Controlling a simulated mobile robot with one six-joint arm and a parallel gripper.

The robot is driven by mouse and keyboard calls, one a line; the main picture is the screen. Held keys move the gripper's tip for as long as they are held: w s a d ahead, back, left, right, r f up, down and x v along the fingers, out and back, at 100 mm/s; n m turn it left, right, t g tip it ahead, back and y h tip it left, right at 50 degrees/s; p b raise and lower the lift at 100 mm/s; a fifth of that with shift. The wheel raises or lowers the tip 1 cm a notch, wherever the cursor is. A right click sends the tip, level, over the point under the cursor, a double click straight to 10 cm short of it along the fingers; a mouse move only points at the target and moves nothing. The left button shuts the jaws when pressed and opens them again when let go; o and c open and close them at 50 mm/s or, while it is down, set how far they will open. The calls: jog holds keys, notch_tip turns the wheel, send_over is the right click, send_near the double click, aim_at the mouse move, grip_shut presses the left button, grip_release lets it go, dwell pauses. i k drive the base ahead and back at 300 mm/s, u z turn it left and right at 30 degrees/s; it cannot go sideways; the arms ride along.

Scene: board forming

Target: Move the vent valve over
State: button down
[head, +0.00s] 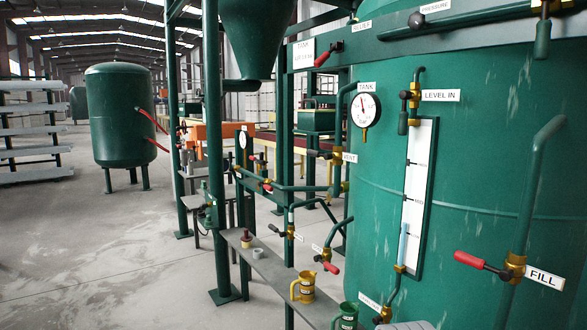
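The vent valve (337,158) is in the middle of the head view, beside a white label reading VENT (350,157). It has a brass body on a green pipe at the left side of the big green tank (460,200). A dark lever (318,153) points left from it, nearly level. Its grip colour is hard to make out at this size. My gripper is not in view.
The red-handled FILL valve (515,266) is at the right. A grey bench (275,270) holds yellow and green jugs below. Open concrete floor (100,250) lies left.

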aim_at(310, 152)
jog(key=u, duration=0.4)
jog(key=i, duration=1.4)
jog(key=z, duration=0.65)
jog(key=k, duration=0.85)
jog(key=z, duration=0.05)
jog(key=i, duration=0.95)
jog(key=u, duration=0.05)
